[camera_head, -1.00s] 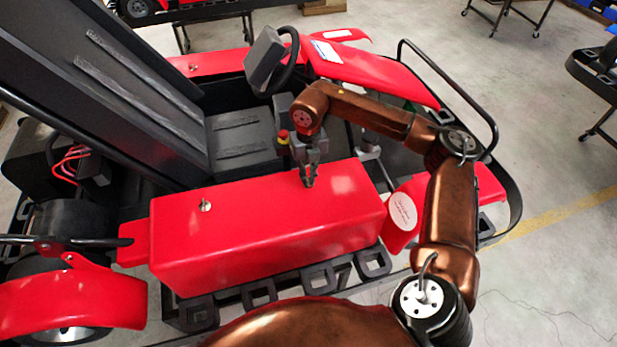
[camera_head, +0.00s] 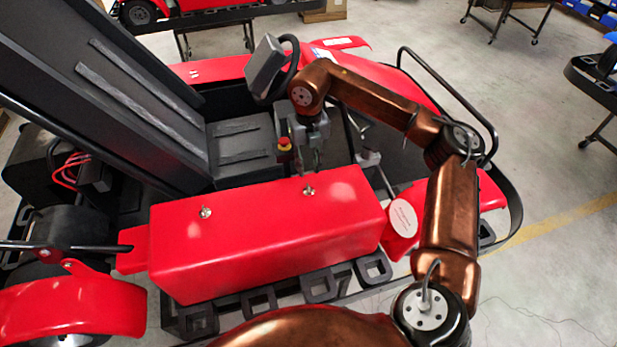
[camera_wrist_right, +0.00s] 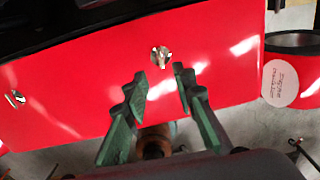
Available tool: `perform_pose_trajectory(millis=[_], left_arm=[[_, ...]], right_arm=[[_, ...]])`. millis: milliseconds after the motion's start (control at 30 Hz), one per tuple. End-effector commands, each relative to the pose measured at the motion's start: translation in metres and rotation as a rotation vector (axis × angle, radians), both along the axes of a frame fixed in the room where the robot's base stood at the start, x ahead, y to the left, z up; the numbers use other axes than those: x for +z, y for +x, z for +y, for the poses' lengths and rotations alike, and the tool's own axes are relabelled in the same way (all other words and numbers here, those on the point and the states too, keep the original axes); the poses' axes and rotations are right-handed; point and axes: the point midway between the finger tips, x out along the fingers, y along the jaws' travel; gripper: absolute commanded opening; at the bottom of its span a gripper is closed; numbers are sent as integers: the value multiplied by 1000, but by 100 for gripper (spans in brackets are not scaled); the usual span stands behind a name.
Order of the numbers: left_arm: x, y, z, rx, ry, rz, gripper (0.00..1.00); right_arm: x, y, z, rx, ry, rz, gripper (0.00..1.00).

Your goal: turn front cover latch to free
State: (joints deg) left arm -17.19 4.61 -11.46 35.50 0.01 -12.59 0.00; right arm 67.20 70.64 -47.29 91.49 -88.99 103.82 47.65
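The red side cover (camera_head: 262,240) of the kart carries two small silver latches. The front cover latch (camera_head: 308,191) is toward the steering wheel end, and the rear latch (camera_head: 205,212) is to its left. My right gripper (camera_head: 307,168) is just behind and above the front latch, apart from it. In the right wrist view, the gripper (camera_wrist_right: 161,76) has its two green fingers spread, with nothing between them. The front latch (camera_wrist_right: 161,56) lies just beyond the fingertips there. The rear latch (camera_wrist_right: 15,98) shows at the far left. My left gripper is not in view.
A black seat (camera_head: 240,145), a red-and-yellow button (camera_head: 284,144) and a steering wheel (camera_head: 289,68) lie behind the cover. A black bar (camera_head: 455,88) curves around the kart's front. Clear floor (camera_head: 545,130) is at the right.

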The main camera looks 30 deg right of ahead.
Motion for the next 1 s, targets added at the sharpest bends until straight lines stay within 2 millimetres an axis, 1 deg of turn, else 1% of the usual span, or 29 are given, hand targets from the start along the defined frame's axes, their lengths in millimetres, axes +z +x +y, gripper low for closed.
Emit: perform_pose_trajectory(millis=[33, 100, 233, 400, 867, 967, 1000], left_arm=[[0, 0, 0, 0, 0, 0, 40], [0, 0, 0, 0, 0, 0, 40], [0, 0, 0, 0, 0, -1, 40], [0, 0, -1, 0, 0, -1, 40], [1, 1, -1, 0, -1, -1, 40], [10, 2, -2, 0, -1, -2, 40], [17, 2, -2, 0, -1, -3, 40]], right_arm=[[10, 1, 0, 0, 0, -3, 25], [20, 1, 0, 0, -1, -3, 25], [32, 0, 0, 0, 0, -1, 25], [37, 0, 0, 0, 0, 0, 25], [38, 0, 0, 0, 0, 0, 25], [47, 0, 0, 0, 0, -2, 25], [55, 0, 0, 0, -1, -3, 25]])
